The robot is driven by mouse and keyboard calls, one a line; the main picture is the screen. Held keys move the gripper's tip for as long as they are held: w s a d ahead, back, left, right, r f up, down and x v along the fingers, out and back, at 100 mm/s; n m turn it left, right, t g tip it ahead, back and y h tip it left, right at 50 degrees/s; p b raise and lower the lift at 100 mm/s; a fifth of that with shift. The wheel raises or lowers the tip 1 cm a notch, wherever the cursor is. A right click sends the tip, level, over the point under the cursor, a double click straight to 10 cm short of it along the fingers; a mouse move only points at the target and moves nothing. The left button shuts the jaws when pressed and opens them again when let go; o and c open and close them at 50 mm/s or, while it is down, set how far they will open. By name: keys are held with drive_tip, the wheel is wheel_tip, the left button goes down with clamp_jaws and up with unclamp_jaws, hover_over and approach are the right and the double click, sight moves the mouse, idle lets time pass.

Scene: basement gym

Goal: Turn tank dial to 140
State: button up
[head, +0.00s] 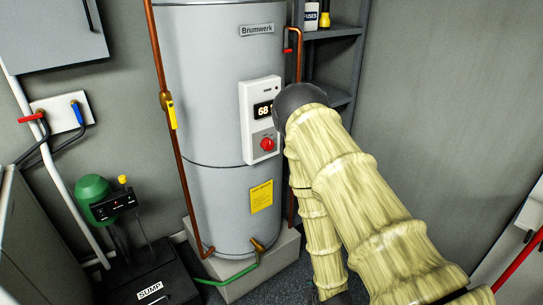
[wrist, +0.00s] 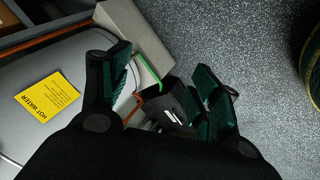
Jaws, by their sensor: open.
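The grey water tank (head: 215,110) stands upright with a white control panel (head: 250,105) on its front. My arm reaches up to the right of the panel in the head view, where my gripper's fingers are hidden. In the wrist view my gripper (wrist: 164,66) is open and empty, with the tank's yellow hot water label (wrist: 46,96) to its left. The dial does not show there.
A copper pipe with a yellow valve handle (head: 171,113) runs left of the tank. The black sump box (head: 150,280) and green pump (head: 92,194) stand lower left. A grey shelf (head: 340,60) is behind my arm. Speckled floor (wrist: 220,30) is clear in the wrist view.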

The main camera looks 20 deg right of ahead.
drive_tip(key=w+d+r+n+t, duration=0.25)
drive_tip(key=w+r+n, duration=0.25)
drive_tip(key=w, duration=0.3)
drive_tip(key=n+t+y+p, duration=0.4)
drive_tip(key=n+t+y, duration=0.3)
drive_tip(key=n, duration=1.4)
approach(270, 146)
drive_tip(key=shift+t+h, duration=0.3)
drive_tip(key=shift+t, duration=0.25)
drive_tip(key=p+x, duration=0.1)
drive_tip(key=x, duration=0.5)
drive_tip(key=p+x, duration=0.1)
drive_tip(key=x, duration=0.2)
drive_tip(key=shift+w+a+f+p, duration=0.1)
drive_tip(key=shift+a+f+p, duration=0.2)
drive_tip(key=shift+a+f, duration=0.1)
drive_tip(key=c, duration=1)
